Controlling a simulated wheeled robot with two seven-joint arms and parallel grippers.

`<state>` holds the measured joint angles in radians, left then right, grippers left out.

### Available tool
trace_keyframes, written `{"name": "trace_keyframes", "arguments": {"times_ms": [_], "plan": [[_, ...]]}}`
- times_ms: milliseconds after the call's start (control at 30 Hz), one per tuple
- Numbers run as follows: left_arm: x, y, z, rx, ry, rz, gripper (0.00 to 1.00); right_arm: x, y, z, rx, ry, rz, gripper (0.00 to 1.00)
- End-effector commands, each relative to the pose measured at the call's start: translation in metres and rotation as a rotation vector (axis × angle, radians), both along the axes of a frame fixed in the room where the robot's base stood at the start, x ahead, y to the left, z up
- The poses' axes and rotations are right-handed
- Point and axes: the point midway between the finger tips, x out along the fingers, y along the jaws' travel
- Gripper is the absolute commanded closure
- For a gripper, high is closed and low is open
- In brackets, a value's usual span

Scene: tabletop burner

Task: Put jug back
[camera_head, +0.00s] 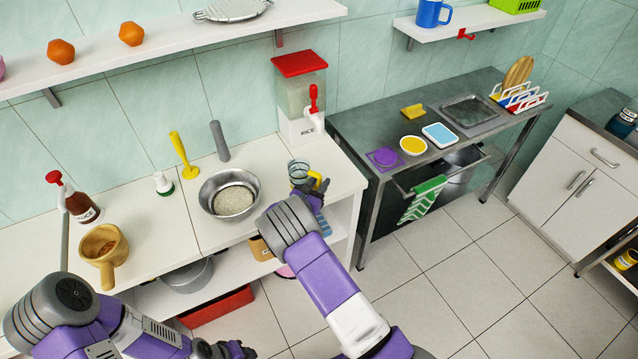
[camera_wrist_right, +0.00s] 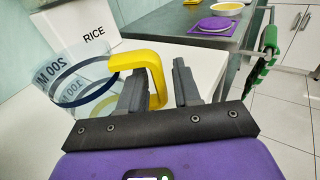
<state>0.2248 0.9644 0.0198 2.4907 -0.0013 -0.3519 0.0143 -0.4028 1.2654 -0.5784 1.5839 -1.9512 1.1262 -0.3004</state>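The jug (camera_head: 298,171) is clear with a yellow handle, and stands upright near the right end of the white counter, in front of the rice dispenser. In the right wrist view the clear jug (camera_wrist_right: 75,85) is at the left, with its yellow handle (camera_wrist_right: 150,62) toward me. My right gripper (camera_wrist_right: 160,90) is at the handle. Its fingers are apart, with the handle's down-going part between them and a gap beside the right finger. In the head view the right gripper (camera_head: 318,192) partly hides the handle. My left gripper (camera_head: 236,350) is low at the bottom edge, its fingers unclear.
The rice dispenser (camera_head: 301,100) stands behind the jug. A metal bowl of rice (camera_head: 231,196) sits to its left. A wooden pot (camera_head: 103,252) and sauce bottle (camera_head: 82,206) are farther left. A metal table (camera_head: 375,124) stands right, across a gap. A wall shelf (camera_head: 180,42) runs above.

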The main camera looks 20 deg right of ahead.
Motion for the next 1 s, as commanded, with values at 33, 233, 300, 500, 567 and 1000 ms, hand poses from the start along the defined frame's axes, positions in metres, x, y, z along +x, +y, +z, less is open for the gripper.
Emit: {"name": "trace_keyframes", "arguments": {"times_ms": [33,233,300,500,567,1000], "plan": [[0.000,0.000,0.000,0.000,0.000,0.000,0.57,0.000,0.001,0.000,0.000,0.000,0.000,0.68],[0.000,0.000,0.000,0.000,0.000,0.000,0.57,-0.005,0.008,0.001,0.000,0.000,0.001,0.68],[0.000,0.000,0.000,0.000,0.000,0.000,0.57,-0.008,0.010,0.001,0.000,0.000,0.001,0.68],[0.000,0.000,0.000,0.000,0.000,0.000,0.57,-0.014,0.018,0.002,0.001,-0.001,0.002,0.68],[0.000,0.000,0.000,0.000,0.000,0.000,0.57,-0.016,0.021,0.002,0.002,0.000,0.002,0.68],[0.000,0.000,0.000,0.000,0.000,0.000,0.57,-0.030,0.037,0.004,0.000,0.000,0.001,0.68]]}}
